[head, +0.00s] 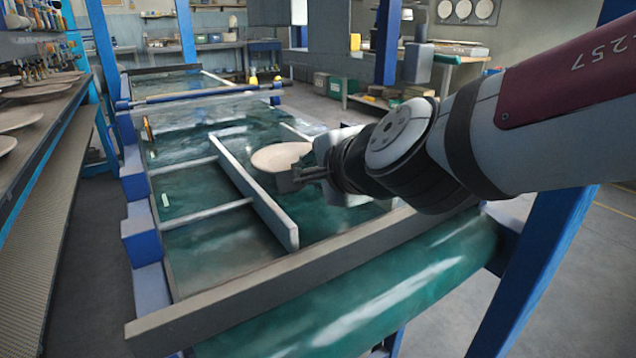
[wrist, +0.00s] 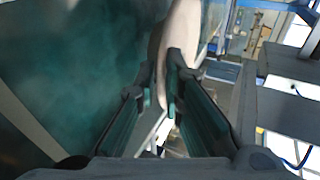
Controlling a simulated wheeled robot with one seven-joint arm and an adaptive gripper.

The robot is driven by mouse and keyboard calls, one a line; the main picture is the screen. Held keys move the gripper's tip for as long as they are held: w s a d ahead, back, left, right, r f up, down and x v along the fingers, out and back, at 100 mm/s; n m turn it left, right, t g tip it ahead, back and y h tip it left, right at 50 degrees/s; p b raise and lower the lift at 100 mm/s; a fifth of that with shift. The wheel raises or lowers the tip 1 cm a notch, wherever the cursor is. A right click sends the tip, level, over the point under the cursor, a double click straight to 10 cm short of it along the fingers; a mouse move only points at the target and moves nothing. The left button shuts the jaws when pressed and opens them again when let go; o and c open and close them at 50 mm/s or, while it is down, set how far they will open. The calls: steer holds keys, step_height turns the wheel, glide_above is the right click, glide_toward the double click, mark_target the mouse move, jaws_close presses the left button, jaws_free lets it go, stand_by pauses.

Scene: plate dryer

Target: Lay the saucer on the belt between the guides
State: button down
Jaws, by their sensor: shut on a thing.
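The saucer (head: 281,156) is a pale, round, shallow dish over the green belt (head: 222,246). In the head view my gripper (head: 300,177) is at the saucer's near right edge. In the wrist view the fingers (wrist: 160,82) are closed on the rim of the saucer (wrist: 181,32). One guide (head: 254,190) is a long grey bar to the left of the saucer. Another guide (head: 297,132) shows partly behind the saucer and my arm. I cannot tell whether the saucer touches the belt.
A grey crossbar (head: 300,277) spans the belt's near end. A blue roller bar (head: 205,95) crosses it farther back. A shelf (head: 45,190) with several saucers runs along the left. Blue posts (head: 536,190) stand around the belt.

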mark_target(313, 210)
step_height(313, 210, down, 3)
steer(key=shift+f+b, duration=0.15)
steer(key=shift+b, duration=1)
steer(key=c, duration=2)
jaws_free()
steer(key=shift+o, duration=0.2)
steer(key=shift+s, duration=0.1)
